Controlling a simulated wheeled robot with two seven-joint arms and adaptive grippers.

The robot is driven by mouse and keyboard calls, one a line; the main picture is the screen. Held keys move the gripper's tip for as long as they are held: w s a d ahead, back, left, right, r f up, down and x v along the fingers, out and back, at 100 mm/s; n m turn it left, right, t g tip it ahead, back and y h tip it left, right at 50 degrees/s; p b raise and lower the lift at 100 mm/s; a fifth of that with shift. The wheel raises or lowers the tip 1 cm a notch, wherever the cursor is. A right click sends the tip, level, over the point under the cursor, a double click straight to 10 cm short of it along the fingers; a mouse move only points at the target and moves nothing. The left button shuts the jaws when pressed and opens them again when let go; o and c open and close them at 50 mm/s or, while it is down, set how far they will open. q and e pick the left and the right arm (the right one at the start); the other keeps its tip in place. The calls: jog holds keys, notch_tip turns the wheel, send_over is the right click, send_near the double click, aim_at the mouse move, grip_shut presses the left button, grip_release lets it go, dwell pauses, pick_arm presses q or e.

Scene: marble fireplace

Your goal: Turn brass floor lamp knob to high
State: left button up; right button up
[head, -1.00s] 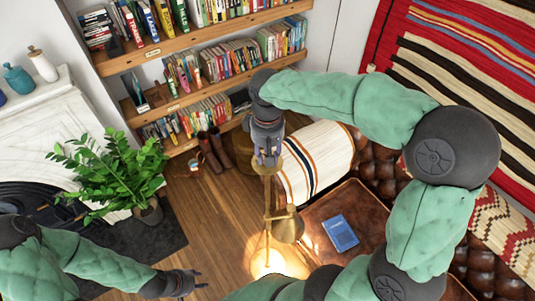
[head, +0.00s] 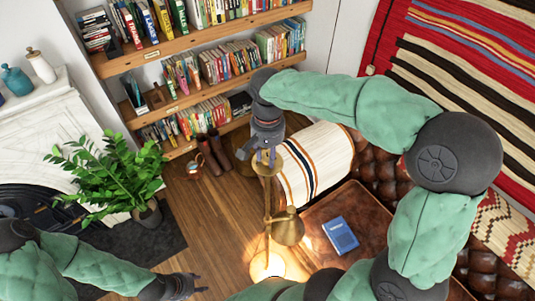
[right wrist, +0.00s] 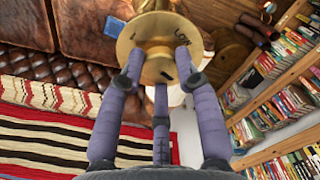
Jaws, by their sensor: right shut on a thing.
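The brass floor lamp (head: 268,212) stands upright in the middle of the head view, its shade (head: 287,229) tilted and a bright glow at its foot. In the right wrist view its round brass top (right wrist: 152,28) carries the word LOW at the right. A brass knob (right wrist: 158,70) with a dark mark faces my wrist. My right gripper (head: 266,160) reaches the lamp's top from above. In the right wrist view its fingers (right wrist: 158,66) are shut around the knob; the fingertips partly hide its edge. My left gripper (head: 199,282) is open and empty, low at the left, away from the lamp.
A brown leather sofa (head: 379,169) and leather ottoman (head: 318,216) with a blue book (head: 340,236) lie right of the lamp. Bookshelves (head: 180,48) stand behind. A potted plant (head: 117,181) and white fireplace (head: 45,135) are left. Wooden floor is clear left of the lamp.

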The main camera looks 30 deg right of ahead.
aim_at(268, 157)
dwell(0.6)
jog(key=o, duration=1.1)
jog(key=shift+o, duration=0.3)
jog(key=shift+w+d, duration=0.1)
notch_tip(268, 157, up, 12)
jog(key=shift+f, duration=0.1)
